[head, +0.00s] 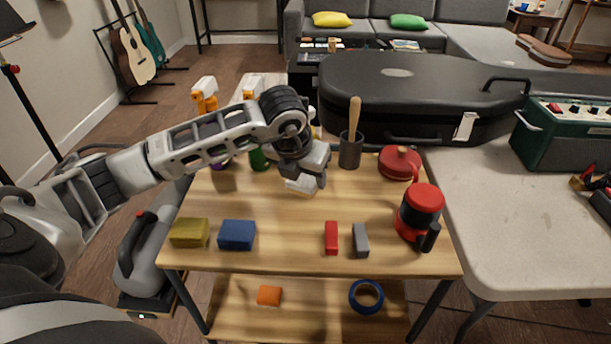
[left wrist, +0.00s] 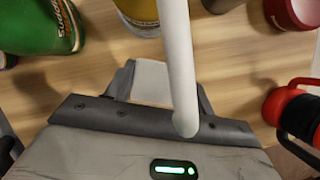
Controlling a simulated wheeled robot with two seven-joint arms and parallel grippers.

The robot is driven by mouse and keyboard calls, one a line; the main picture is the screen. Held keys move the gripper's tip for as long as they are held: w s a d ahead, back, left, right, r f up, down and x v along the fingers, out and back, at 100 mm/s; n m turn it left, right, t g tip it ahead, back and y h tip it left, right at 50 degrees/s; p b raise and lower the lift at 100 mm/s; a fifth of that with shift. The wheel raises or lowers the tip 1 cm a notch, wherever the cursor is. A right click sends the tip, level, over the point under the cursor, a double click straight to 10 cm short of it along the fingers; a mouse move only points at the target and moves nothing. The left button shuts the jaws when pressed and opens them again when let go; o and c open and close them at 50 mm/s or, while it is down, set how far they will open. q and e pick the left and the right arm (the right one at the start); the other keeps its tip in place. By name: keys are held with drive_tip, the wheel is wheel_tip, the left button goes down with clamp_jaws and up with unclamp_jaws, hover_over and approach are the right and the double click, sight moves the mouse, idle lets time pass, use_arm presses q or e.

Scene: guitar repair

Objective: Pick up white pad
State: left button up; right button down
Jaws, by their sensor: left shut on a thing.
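The white pad (head: 299,187) is at the tip of my left gripper (head: 310,181), over the back middle of the wooden table. Only part of it shows below the fingers. My left gripper is shut on it. In the left wrist view a pale block face, the white pad (left wrist: 150,82), shows at the front of the gripper (left wrist: 160,92). I cannot tell whether the pad touches the tabletop. My right gripper is not in view.
The wooden table (head: 285,222) also holds a yellow block (head: 189,232), a blue block (head: 237,235), a red block (head: 331,238), a grey block (head: 360,240), a red-and-black container (head: 420,210) and a brush cup (head: 350,152). Bottles stand behind the gripper. The table's middle is clear.

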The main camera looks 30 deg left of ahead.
use_arm(q)
drive_tip(key=s+d+r, duration=0.2)
drive_tip(key=s+r, duration=0.5)
drive_tip(key=s, duration=0.6)
drive_tip(key=shift+r, duration=0.15)
drive_tip(key=shift+o, duration=0.3)
